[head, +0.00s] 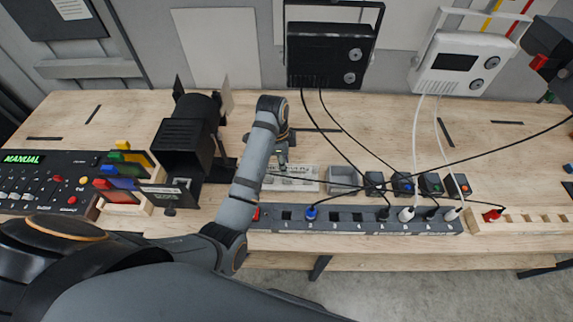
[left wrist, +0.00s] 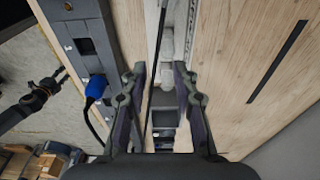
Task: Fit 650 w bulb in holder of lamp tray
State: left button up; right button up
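The pale lamp tray (head: 308,186) lies on the bench behind the dark socket strip. My left gripper (head: 282,162) points down over its left part, and the arm hides some of it. In the left wrist view my left gripper (left wrist: 163,92) is open, with nothing held between its fingers. A pale tray section (left wrist: 178,45) shows beyond and between the fingertips. I cannot make out the 650 w bulb or the holder. A dark jointed gripper (left wrist: 45,92), apparently my right one, shows at the left of the wrist view, too small to judge.
The socket strip (head: 345,226) has a blue plug (head: 311,213) and several others. A grey bin (head: 344,179) and small boxes stand right of the tray. A black stage lamp (head: 183,140) stands left. Black cables cross above the tray. Bare bench lies behind it.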

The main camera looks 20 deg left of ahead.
aim_at(288, 178)
pick_arm(q)
jog(key=f, duration=0.2)
jog(key=w+f+p, duration=0.1)
jog(key=f, duration=0.1)
jog(key=w+f, duration=0.1)
jog(key=f, duration=0.2)
jog(key=shift+d, duration=0.3)
jog(key=shift+s+d+f, duration=0.1)
jog(key=shift+s+f, duration=0.3)
jog(key=shift+f, duration=0.1)
jog(key=shift+w+f, duration=0.1)
jog(key=shift+w, duration=0.05)
jog(key=shift+w, duration=0.1)
grip_shut()
jog(key=shift+c, duration=1.4)
grip_release()
grip_shut()
jog(key=shift+r, duration=2.05)
